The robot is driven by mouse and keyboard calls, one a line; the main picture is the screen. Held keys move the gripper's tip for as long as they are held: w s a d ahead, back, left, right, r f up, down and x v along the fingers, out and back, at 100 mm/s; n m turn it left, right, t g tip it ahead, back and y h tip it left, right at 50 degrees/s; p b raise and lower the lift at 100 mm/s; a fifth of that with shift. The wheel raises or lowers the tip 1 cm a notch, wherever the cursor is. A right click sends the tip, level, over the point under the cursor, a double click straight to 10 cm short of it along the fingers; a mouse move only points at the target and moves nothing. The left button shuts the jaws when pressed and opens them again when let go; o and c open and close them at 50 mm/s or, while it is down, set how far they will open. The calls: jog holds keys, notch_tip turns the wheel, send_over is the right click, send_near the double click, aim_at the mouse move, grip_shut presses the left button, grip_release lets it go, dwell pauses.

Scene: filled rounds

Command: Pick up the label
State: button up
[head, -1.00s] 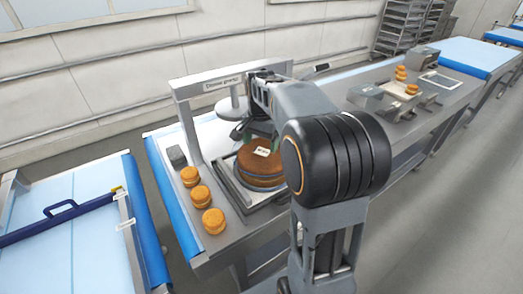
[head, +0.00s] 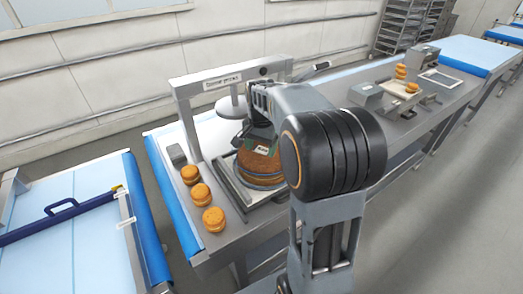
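A small white label (head: 262,150) with dark marks lies on top of a round brown filled stack (head: 257,172) in the head view. The stack sits on a metal plate under the press. My gripper (head: 259,136) is just above the stack, close to the label, and now covers part of the stack's top. My arm hides the right side of the stack. I cannot tell whether the fingers touch the label or how far apart they are.
The grey press frame (head: 186,118) with a sign on its crossbar (head: 222,82) arches over the stack. Several small orange rounds (head: 199,194) stand to the left. A dark grey block (head: 177,154) is behind them. Another station with a tray (head: 405,87) is at the right.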

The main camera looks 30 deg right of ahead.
jog(key=c, duration=0.5)
